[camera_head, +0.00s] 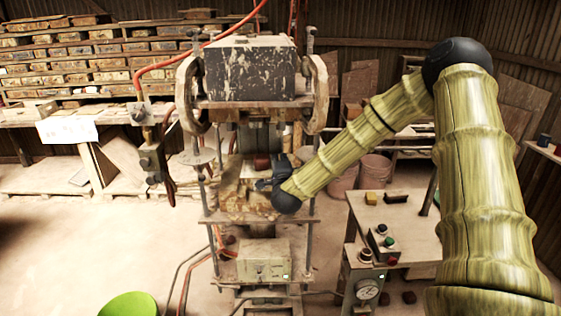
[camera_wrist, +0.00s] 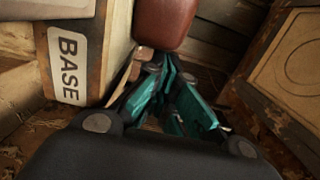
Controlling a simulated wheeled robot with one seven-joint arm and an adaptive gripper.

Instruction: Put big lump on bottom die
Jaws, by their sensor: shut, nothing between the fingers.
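The big lump (camera_head: 262,161) is a reddish-brown rounded block inside the press. In the wrist view the lump (camera_wrist: 165,18) shows at the top centre, just beyond my fingertips. The bottom die seems to be the pale block labelled BASE (camera_wrist: 88,55), at the left of the wrist view. In the head view a worn, pale block (camera_head: 232,190) lies at the press's working level, partly behind my gripper. My gripper (camera_head: 264,184) reaches in from the right, just below the lump. Its teal fingers (camera_wrist: 167,75) are shut and empty. Whether they touch the lump is unclear.
The press head (camera_head: 250,70) hangs above, with upright rods on both sides. A side table (camera_head: 405,228) at right holds a yellow block (camera_head: 371,198), a dark object and a button box. A gauge (camera_head: 367,289) stands in front. A green round object (camera_head: 130,305) lies lower left.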

